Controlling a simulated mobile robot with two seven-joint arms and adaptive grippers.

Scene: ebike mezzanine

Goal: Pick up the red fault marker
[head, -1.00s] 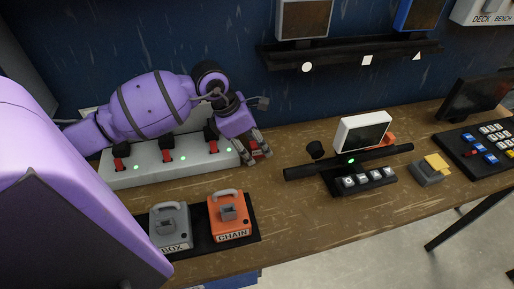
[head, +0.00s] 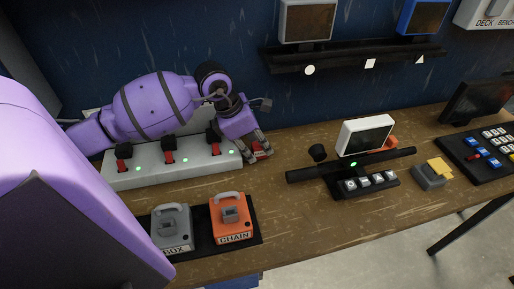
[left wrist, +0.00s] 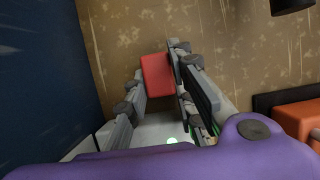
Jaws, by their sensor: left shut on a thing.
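The red fault marker (left wrist: 158,75) is a small red block between the two fingers of my left gripper (left wrist: 160,80) in the left wrist view. The fingers touch it on both sides, and the gripper is shut on it. In the head view the marker (head: 262,150) shows only in part, behind the fingers of the left gripper (head: 258,149), low over the bench just right of the grey switch strip. I cannot tell whether it touches the bench. My right gripper is not in view.
The grey strip (head: 130,180) with red switches and green lights lies left of the gripper. Grey (head: 173,229) and orange (head: 231,220) padlock-shaped blocks stand in front on a black tray. A black bar stand (head: 330,172) with a white-framed screen (head: 365,134) stands to the right. Bare bench lies between.

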